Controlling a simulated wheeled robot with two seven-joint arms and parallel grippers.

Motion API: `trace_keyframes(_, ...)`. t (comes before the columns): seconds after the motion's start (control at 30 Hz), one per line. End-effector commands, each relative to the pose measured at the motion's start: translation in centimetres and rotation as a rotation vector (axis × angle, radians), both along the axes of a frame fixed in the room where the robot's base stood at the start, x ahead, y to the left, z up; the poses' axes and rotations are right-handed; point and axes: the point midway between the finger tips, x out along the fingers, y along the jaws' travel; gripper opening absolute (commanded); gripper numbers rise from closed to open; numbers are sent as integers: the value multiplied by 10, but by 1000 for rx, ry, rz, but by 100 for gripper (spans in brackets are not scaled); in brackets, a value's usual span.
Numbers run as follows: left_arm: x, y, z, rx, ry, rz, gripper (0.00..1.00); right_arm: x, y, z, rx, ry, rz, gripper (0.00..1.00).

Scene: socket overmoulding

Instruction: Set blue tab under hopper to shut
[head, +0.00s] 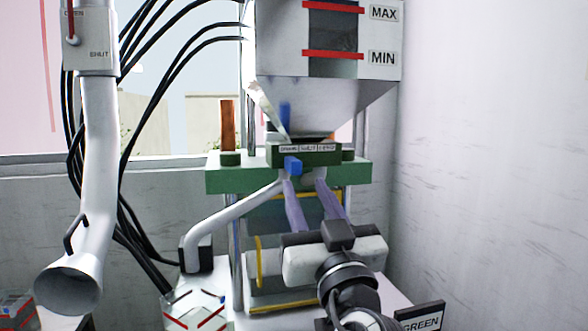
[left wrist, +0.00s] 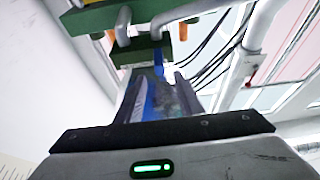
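The blue tab (head: 292,165) sticks out of the front of the green block (head: 325,157) under the hopper (head: 325,95). It sits toward the left, below the leftmost of the small labels, whose words are too small to read surely. My left gripper (head: 305,183) is in front of and just below the block. Its two fingers are apart with nothing held between them, and the left fingertip is close to the tab; contact cannot be told. In the left wrist view the tab (left wrist: 158,62) shows beyond the fingers (left wrist: 160,88). My right gripper is not in view.
A white pipe (head: 235,212) runs up to the green crossbar (head: 232,178) on the left. A larger pipe (head: 95,170) and black cables stand further left. A white wall (head: 480,150) is on the right. A GREEN sign (head: 420,318) stands at bottom right.

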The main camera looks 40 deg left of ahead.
Motion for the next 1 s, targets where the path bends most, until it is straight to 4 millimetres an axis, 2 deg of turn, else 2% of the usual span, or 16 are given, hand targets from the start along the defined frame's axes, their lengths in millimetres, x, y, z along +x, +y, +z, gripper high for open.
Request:
trace_keyframes(0.2,22,27,19,6,2,5,34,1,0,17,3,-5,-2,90)
trace_keyframes(0.5,51,60,35,4,5,3,34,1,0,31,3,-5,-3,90)
trace_keyframes(0.67,57,68,37,2,5,1,34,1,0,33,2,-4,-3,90)
trace_keyframes(0.93,58,69,36,1,5,0,34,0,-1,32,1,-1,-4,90)
trace_keyframes(1.0,58,69,36,1,5,0,24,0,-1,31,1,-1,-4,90)
